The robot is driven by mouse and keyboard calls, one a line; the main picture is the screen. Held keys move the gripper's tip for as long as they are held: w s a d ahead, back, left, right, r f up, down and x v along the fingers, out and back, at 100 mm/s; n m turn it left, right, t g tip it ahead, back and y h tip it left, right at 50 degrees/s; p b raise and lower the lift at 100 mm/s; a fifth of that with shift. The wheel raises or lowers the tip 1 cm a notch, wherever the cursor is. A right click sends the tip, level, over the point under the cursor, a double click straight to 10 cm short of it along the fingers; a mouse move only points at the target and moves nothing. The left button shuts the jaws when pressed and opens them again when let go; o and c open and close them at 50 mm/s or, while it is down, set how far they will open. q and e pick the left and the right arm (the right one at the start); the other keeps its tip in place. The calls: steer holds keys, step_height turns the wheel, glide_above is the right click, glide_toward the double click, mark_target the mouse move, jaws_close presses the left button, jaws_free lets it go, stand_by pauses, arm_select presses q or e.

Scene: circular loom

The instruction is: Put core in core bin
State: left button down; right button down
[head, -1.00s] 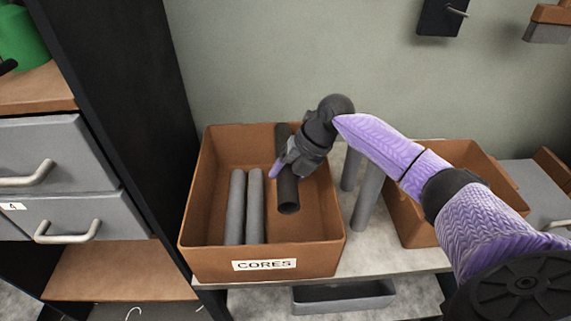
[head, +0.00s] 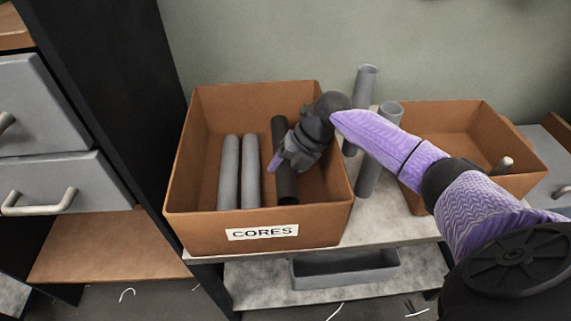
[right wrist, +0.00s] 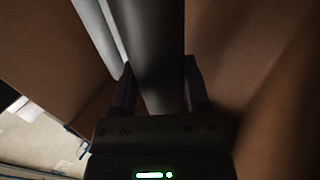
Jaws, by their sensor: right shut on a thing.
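The core bin (head: 262,249) is a brown box labelled CORES on a shelf. Two grey cores (head: 229,172) lie side by side in its left part. A dark core (head: 287,187) is inside the bin to their right, roughly parallel to them. My right gripper (head: 277,163) is inside the bin and shut on the dark core. In the right wrist view the dark core (right wrist: 157,60) runs between the two fingers (right wrist: 157,88). I cannot tell if the core touches the bin floor. My left gripper is not in view.
Two grey tubes (head: 367,178) stand upright just right of the bin. A second brown bin (head: 470,125) is further right, partly behind my right arm. A grey tray (head: 345,270) is on the lower shelf. A drawer cabinet (head: 50,185) stands at the left.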

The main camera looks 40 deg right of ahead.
steer(key=shift+f, duration=0.2)
steer(key=shift+f+b, duration=0.2)
steer(key=shift+b, duration=0.1)
steer(key=shift+f+b, duration=0.45)
steer(key=shift+f, duration=0.4)
